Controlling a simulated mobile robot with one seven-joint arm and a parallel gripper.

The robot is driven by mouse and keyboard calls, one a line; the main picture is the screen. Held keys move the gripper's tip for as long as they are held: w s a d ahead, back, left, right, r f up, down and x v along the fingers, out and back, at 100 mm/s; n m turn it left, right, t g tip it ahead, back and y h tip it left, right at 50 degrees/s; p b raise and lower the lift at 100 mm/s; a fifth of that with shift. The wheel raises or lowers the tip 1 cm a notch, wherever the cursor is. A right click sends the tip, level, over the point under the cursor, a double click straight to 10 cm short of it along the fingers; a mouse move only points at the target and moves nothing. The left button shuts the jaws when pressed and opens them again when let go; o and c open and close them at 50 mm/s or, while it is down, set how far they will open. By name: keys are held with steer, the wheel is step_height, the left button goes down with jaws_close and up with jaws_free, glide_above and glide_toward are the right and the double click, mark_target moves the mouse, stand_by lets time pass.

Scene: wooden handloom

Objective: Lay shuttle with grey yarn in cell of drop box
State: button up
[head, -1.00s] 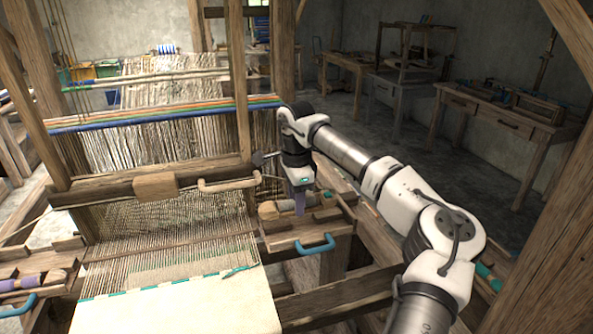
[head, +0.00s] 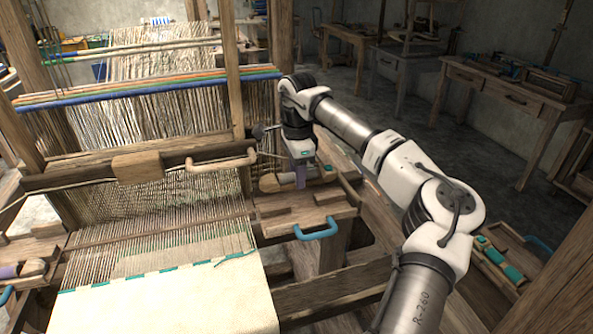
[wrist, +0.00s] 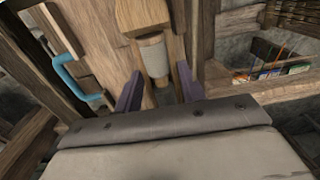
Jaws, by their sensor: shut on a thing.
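The wooden shuttle with grey yarn (head: 282,182) is above the drop box (head: 290,222) at the right side of the loom. The box has a blue handle (head: 318,229) on its front. My gripper (head: 301,182) points down with its purple fingers on either side of the shuttle. In the wrist view my gripper (wrist: 160,88) is shut on the shuttle, whose grey yarn (wrist: 153,55) lies between the fingers and whose wooden end (wrist: 142,14) points away. The shuttle's underside and the cell floor are hidden, so the exact gap cannot be told.
The woven cloth (head: 170,300) and warp lie left of the box. A loom post (head: 231,80) and a beam with a rounded handle (head: 222,163) stand close to my gripper. A tray with teal spools (head: 505,262) is at the right. Another shuttle (head: 30,268) shows at far left.

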steer(key=shift+s+a+f, duration=0.15)
steer(key=shift+a+f, duration=0.15)
steer(key=shift+f, duration=0.2)
steer(key=shift+a, duration=0.2)
steer(key=shift+a+p, duration=0.25)
steer(key=shift+p, duration=0.05)
stand_by(0.5)
steer(key=o, duration=1.1)
steer(key=shift+o, duration=0.2)
steer(key=r, duration=0.1)
steer(key=r+b, duration=0.1)
steer(key=r, duration=0.2)
steer(key=shift+w+a+r, duration=0.3)
steer(key=shift+w, duration=0.05)
step_height(320, 180, up, 10)
steer(key=d+b, duration=0.1)
steer(key=d, duration=0.1)
steer(key=shift+s, duration=0.3)
